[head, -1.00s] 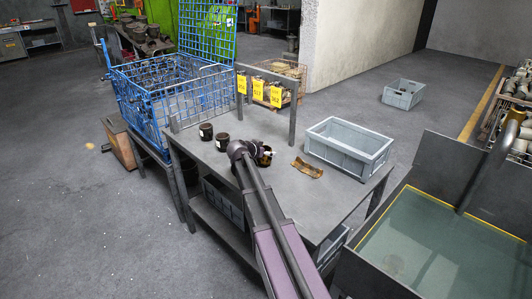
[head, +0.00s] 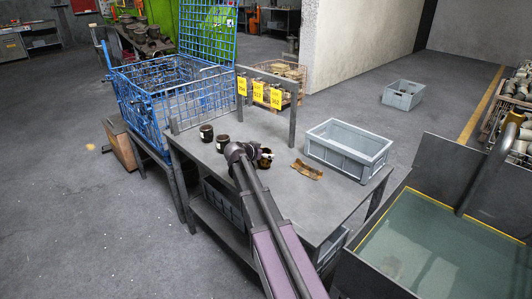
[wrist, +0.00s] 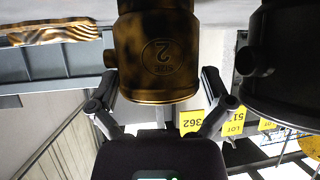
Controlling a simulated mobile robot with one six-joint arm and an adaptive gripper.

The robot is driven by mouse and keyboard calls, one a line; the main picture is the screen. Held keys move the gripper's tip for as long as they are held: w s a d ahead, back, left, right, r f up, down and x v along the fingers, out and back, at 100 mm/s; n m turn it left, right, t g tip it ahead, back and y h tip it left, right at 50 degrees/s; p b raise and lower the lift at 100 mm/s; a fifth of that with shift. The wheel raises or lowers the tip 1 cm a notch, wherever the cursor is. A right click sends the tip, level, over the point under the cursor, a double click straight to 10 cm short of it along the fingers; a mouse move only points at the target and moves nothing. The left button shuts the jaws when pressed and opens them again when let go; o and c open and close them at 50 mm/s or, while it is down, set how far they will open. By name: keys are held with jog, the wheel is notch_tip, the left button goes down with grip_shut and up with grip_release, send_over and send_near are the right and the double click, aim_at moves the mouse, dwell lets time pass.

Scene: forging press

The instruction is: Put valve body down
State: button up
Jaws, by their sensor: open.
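The valve body, a dark brown cylinder marked "2" (wrist: 155,50), is upside down in the wrist view. My gripper (wrist: 158,88) is open, with one finger on either side of its end and narrow gaps that are hard to judge. In the head view the valve body (head: 266,159) appears to stand on the grey table (head: 278,189), just right of my wrist. My fingers are mostly hidden there by my arm.
Two dark cylinders (head: 207,133) (head: 222,143) stand left of my wrist. A bronze curved piece (head: 308,169) and a grey crate (head: 348,149) are to the right. Yellow lot tags (head: 259,92) hang from the rack behind. A blue wire cage (head: 180,95) stands at left.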

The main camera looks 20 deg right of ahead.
jog(key=p+v, duration=0.4)
jog(key=v, duration=0.6)
jog(key=shift+a, duration=0.2)
jog(key=shift+s, duration=0.2)
jog(key=s+a+f+n+g+y, duration=0.2)
jog(key=s+a+f+n+y, duration=0.1)
jog(key=s, duration=0.5)
jog(key=s+a+f+n+g+y, duration=0.2)
jog(key=s+a+f+n+y, duration=0.1)
jog(key=s, duration=0.5)
jog(key=s+a+f+n+g+y, duration=0.1)
jog(key=s+a+f+n+y, duration=0.2)
jog(key=s+a+n, duration=0.3)
jog(key=s+a+y, duration=0.1)
jog(key=s+a, duration=0.1)
jog(key=shift+s+f+g+y, duration=0.25)
jog(key=shift+s+g+y, duration=0.15)
jog(key=shift+a, duration=0.1)
jog(key=shift+c, duration=0.2)
